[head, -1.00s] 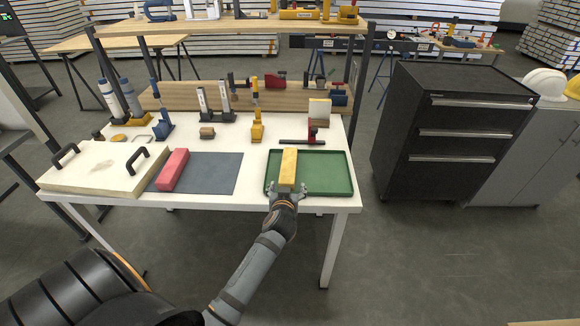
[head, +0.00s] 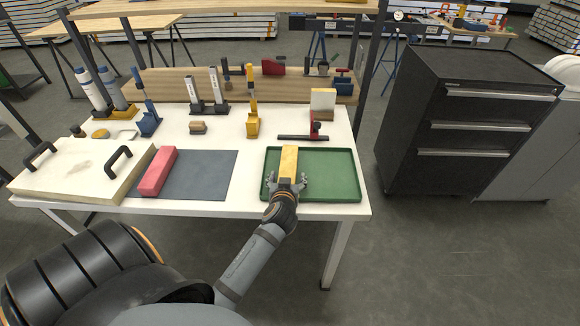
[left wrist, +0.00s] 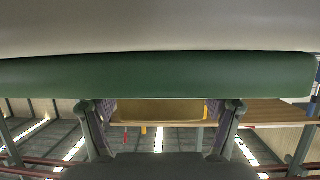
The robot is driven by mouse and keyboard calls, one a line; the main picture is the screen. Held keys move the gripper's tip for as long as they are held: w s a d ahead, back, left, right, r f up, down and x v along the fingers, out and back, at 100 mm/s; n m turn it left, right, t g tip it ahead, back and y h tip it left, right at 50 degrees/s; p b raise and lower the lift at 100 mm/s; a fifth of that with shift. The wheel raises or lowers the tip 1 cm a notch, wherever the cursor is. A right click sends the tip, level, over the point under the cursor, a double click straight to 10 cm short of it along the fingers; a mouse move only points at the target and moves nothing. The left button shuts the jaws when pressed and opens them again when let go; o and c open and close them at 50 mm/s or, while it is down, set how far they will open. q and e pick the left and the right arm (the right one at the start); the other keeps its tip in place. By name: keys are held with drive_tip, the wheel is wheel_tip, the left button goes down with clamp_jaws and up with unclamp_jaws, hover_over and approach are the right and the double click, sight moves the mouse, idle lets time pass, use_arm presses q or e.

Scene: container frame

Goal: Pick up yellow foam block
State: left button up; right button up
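The yellow foam block (head: 289,162) lies lengthwise in the left part of the green tray (head: 335,198), pointing away from me. My left gripper (head: 287,181) is at the block's near end, with its fingers spread to either side of it. In the head view there seem to be small gaps between the fingers and the block. In the left wrist view the block (left wrist: 160,110) shows between the two fingers of the gripper (left wrist: 162,118), close to both pads. The green tray (left wrist: 160,76) crosses that view as a band. My right gripper is not in view.
A red block (head: 158,171) lies on a dark mat (head: 208,175) to the left. A white board with handles (head: 80,172) is further left. A red and black clamp (head: 315,131) and a pale block (head: 323,101) stand behind the tray. The tray's right half is clear.

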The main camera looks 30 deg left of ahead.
use_arm(q)
drive_tip(key=shift+w+a+f, duration=0.1)
drive_tip(key=shift+w+f, duration=0.05)
drive_tip(key=c, duration=0.4)
drive_tip(key=shift+w+a+f, duration=0.1)
drive_tip(key=c, duration=0.3)
drive_tip(key=shift+c, duration=1.4)
drive_tip(key=shift+r, duration=0.7)
drive_tip(key=r, duration=0.3)
drive_tip(key=shift+s+a, duration=0.2)
drive_tip(key=shift+s, duration=0.1)
drive_tip(key=s+a+r+p, duration=0.4)
drive_tip(key=s+p, duration=0.1)
drive_tip(key=s+a+r+p, duration=0.4)
drive_tip(key=a+r+p, duration=0.1)
drive_tip(key=p, duration=0.1)
drive_tip(key=shift+s, duration=0.4)
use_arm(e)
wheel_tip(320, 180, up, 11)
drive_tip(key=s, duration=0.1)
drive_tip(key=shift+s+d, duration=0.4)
